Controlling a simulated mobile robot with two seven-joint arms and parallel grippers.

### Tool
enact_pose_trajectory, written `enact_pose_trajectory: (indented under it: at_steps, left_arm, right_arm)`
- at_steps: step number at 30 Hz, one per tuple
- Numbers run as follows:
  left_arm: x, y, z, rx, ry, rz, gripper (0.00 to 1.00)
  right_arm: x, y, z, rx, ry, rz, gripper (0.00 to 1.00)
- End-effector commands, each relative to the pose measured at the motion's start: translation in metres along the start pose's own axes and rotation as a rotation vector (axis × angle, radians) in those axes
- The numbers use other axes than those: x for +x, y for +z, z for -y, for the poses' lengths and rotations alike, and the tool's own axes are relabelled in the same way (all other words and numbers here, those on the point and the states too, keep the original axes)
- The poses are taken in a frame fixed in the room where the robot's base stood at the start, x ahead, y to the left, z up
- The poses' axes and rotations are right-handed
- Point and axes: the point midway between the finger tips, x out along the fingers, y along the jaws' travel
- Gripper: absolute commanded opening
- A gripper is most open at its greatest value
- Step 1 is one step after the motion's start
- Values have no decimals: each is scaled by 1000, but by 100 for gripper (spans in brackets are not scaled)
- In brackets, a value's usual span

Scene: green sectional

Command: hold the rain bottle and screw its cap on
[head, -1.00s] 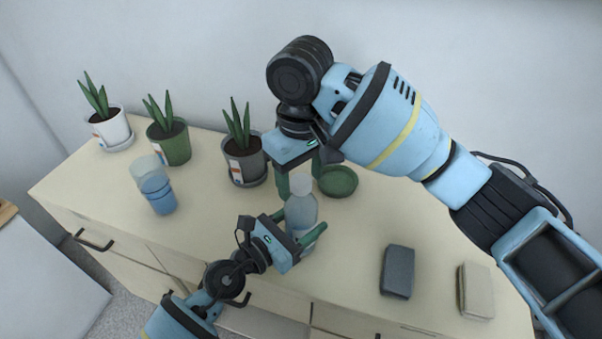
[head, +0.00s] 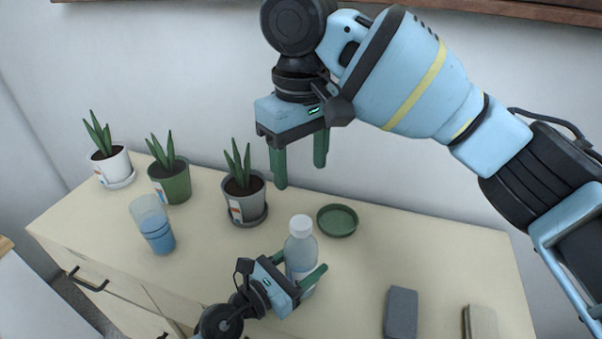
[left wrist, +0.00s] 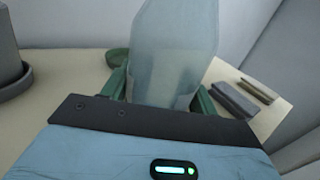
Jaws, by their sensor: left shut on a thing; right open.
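The rain bottle (head: 301,256) is clear and pale blue and stands upright on the cabinet top. Its white cap (head: 300,226) sits on its mouth. My left gripper (head: 306,270) is shut around the bottle's body from the front left. The left wrist view shows the bottle (left wrist: 172,55) between its green fingers, with its top cut off by the frame edge. My right gripper (head: 300,172) is open and empty, raised above the cap and apart from it. How tightly the cap sits cannot be told.
A green saucer (head: 337,221) lies just behind the bottle. A grey potted plant (head: 245,198), a green one (head: 171,183) and a white one (head: 112,166) stand at the back left, near a blue-filled cup (head: 156,229). A dark grey block (head: 401,312) and a beige block (head: 480,322) lie right.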

Motion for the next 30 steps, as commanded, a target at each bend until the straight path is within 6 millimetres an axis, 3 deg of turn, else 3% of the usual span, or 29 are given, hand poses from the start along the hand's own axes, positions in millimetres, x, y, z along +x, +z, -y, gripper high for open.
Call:
enact_pose_trajectory:
  at_steps: [8, 9, 14, 23, 30]
  left_arm:
    - [0, 0, 0, 0, 0, 0, 0]
    - [0, 0, 0, 0, 0, 0, 62]
    - [0, 0, 0, 0, 0, 0, 83]
    - [-1, 0, 0, 0, 0, 0, 84]
    - [-28, -2, 0, 1, 1, -3, 84]
  right_arm:
    - [-1, 0, 0, 0, 0, 0, 58]
    - [-1, 0, 0, 0, 0, 0, 58]
    - [-1, 0, 0, -1, 0, 0, 58]
    - [-1, 0, 0, -1, 0, 0, 58]
    - [0, 0, 0, -1, -1, 1, 58]
